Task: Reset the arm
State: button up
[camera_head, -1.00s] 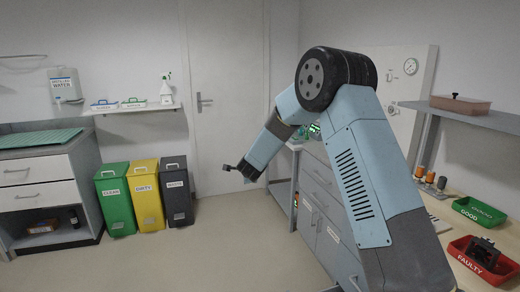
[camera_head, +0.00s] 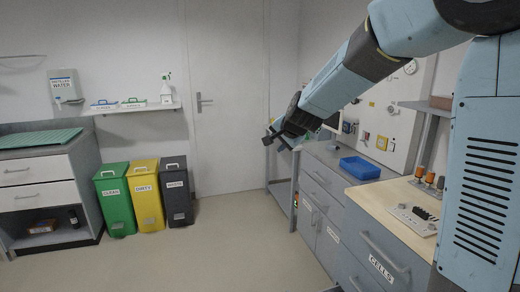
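My arm reaches in from the right side of the view, its blue and dark grey links running down and left. My gripper (camera_head: 275,141) is at the end, in mid-air in front of the wall and door area, above and left of the grey cabinets. It is small and dark here. I cannot tell whether its fingers are apart or together, and nothing is clearly seen in it.
Grey drawers (camera_head: 322,199) stand below. Green (camera_head: 116,200), yellow (camera_head: 146,196) and dark (camera_head: 177,192) bins stand at the left. The middle floor (camera_head: 235,240) is clear.

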jog(key=s+d+n+g+h, duration=0.1)
jog(key=s+d, duration=0.5)
jog(key=s, duration=0.6)
jog(key=s+d+r+n+g+h, duration=0.1)
jog(key=s+d+n, duration=0.3)
jog(key=s, duration=0.8)
jog(key=s+d+n+g+h, duration=0.1)
jog(key=s+d+n, duration=0.1)
jog(key=s+d, duration=0.5)
jog(key=s, duration=0.5)
jog(key=shift+s+d+r+n+g, duration=0.25)
jog(key=shift+s+d+n+g, duration=0.05)
jog(key=shift+s+d+g, duration=0.1)
jog(key=shift+s, duration=0.1)
